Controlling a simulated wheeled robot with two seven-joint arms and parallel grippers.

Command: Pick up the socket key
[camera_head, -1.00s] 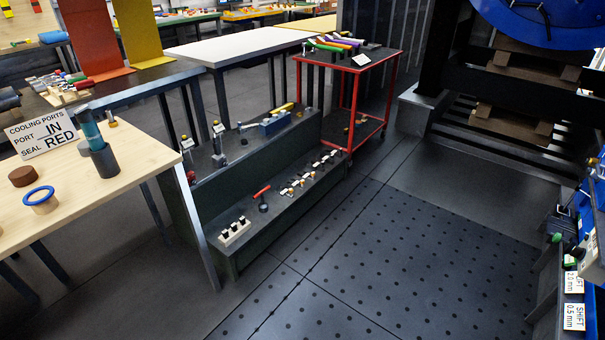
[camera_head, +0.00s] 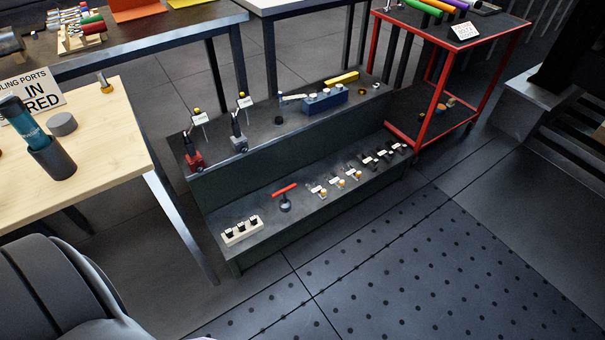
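A tool with a red T-shaped handle (camera_head: 285,188), which looks like the socket key, stands on the lower step of the dark two-step bench. Its lower end sits in or on a small dark round piece. Several small pieces flank it on the same step. Neither of my grippers is in view. A dark grey rounded part of my own body fills the lower left corner.
The dark stepped bench (camera_head: 230,262) stands on the floor. A white block with black knobs (camera_head: 241,231) is left of the red handle. A wooden table (camera_head: 105,150) is at left, a red cart (camera_head: 436,95) at right. The perforated floor in front is clear.

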